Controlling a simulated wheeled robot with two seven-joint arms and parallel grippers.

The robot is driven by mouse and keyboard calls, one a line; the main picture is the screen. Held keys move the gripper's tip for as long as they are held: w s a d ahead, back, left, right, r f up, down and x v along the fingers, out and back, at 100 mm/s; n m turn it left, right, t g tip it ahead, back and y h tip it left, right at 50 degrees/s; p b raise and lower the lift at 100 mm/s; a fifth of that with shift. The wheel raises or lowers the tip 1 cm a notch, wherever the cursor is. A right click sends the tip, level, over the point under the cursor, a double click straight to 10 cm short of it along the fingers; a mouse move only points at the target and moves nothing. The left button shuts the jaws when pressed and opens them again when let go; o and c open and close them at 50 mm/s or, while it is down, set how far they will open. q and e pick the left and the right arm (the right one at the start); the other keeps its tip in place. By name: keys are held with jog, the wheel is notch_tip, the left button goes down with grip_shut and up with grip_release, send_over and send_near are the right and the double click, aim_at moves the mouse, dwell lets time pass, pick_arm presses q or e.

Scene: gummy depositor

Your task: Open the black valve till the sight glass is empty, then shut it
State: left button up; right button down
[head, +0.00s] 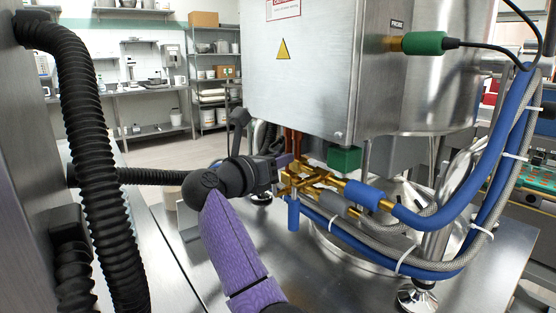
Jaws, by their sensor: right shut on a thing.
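My right arm comes up from the bottom in a purple sleeve. Its black right gripper (281,178) is at the left end of the brass valve cluster (312,181), under the steel cabinet. It is shut on a part there, apparently the black valve's handle, which the gripper largely hides. I cannot tell how far the valve is turned. Blue grips (368,195) and a green block (343,159) sit beside and above the brass parts. I cannot make out the sight glass or its level. My left gripper is not in view.
The steel cabinet (312,80) hangs close above the gripper. Blue hoses (472,180) and grey braided hoses loop on the right. Ribbed black hoses (85,130) run along the left. The steel table (345,285) is bare in front. Shelves stand far behind.

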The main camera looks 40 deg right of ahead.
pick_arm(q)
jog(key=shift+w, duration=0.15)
pick_arm(e)
jog(key=shift+s+a+f+m+b, duration=0.15)
jog(key=shift+s+m+b, duration=0.35)
jog(key=shift+m+b, duration=0.6)
jog(key=shift+s, duration=0.1)
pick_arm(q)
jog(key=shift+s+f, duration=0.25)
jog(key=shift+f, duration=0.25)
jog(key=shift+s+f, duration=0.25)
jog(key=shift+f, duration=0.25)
pick_arm(e)
jog(key=shift+r, duration=0.2)
jog(key=shift+c, duration=2.3)
grip_release()
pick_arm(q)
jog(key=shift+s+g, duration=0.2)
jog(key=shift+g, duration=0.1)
